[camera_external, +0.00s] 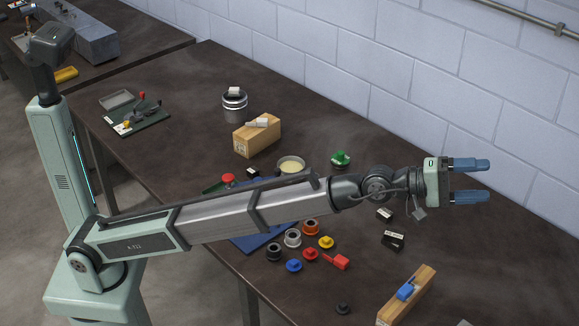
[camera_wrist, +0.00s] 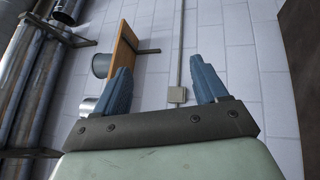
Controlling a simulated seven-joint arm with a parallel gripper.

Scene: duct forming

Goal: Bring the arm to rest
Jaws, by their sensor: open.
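My gripper (camera_external: 486,180) is open and empty. In the external view my arm stretches level to the right above the dark workbench (camera_external: 340,215), and the two blue fingers point right towards the white block wall. In the wrist view the blue fingers of my gripper (camera_wrist: 164,90) stand apart with nothing between them but the wall behind. My gripper touches nothing that I can see. My arm hides part of the blue mat (camera_external: 262,238) on the bench.
Below my arm lie several coloured knobs, among them a yellow one (camera_external: 326,242), and a wooden block with a blue piece (camera_external: 405,291). Behind stand a metal can (camera_external: 235,106), a wooden block (camera_external: 257,137) and a bowl (camera_external: 290,165). The wall (camera_external: 460,80) rises behind the bench.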

